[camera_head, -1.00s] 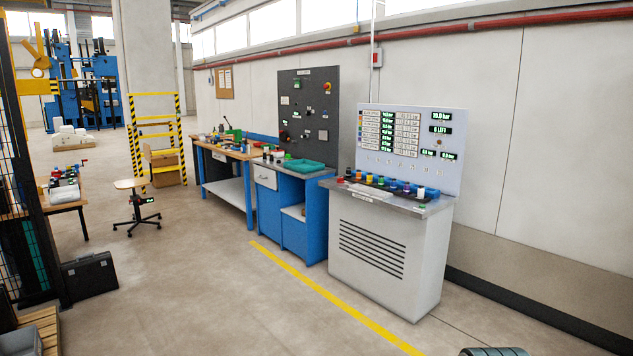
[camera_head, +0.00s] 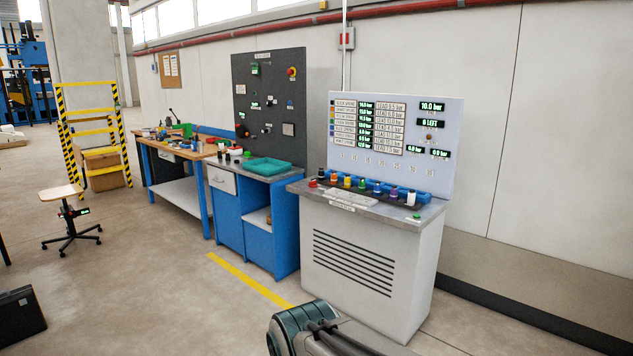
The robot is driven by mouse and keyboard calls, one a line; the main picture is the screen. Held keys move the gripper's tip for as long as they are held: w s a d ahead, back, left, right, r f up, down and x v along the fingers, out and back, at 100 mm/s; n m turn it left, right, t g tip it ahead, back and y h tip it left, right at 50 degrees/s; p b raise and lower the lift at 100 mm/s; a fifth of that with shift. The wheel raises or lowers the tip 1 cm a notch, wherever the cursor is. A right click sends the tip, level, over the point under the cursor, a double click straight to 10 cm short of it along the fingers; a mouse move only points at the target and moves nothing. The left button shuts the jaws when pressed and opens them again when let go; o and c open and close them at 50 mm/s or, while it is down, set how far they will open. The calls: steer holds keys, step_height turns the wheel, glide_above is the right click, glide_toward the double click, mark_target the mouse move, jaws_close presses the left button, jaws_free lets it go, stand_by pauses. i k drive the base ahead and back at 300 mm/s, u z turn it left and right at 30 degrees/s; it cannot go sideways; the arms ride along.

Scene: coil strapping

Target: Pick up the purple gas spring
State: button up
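A row of small coloured gas springs stands in a dark rack (camera_head: 385,198) on top of the white cabinet. The one that looks purple (camera_head: 394,194) is toward the right end, between a blue one (camera_head: 377,190) and a white one (camera_head: 411,197). It is small in the picture, so its exact shade is hard to tell. Part of my arm shows at the bottom edge, in front of the cabinet. My gripper's fingers are not in view.
A panel with displays (camera_head: 400,140) rises behind the rack. The white cabinet (camera_head: 370,265) stands beside a blue workbench (camera_head: 255,215) with a teal tray (camera_head: 270,168). A stool (camera_head: 65,210) stands at left. The floor in front of the cabinets is open.

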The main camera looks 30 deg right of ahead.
mark_target(394, 191)
steer(key=z, duration=0.5)
steer(key=i, duration=1.4)
steer(key=z, duration=0.75)
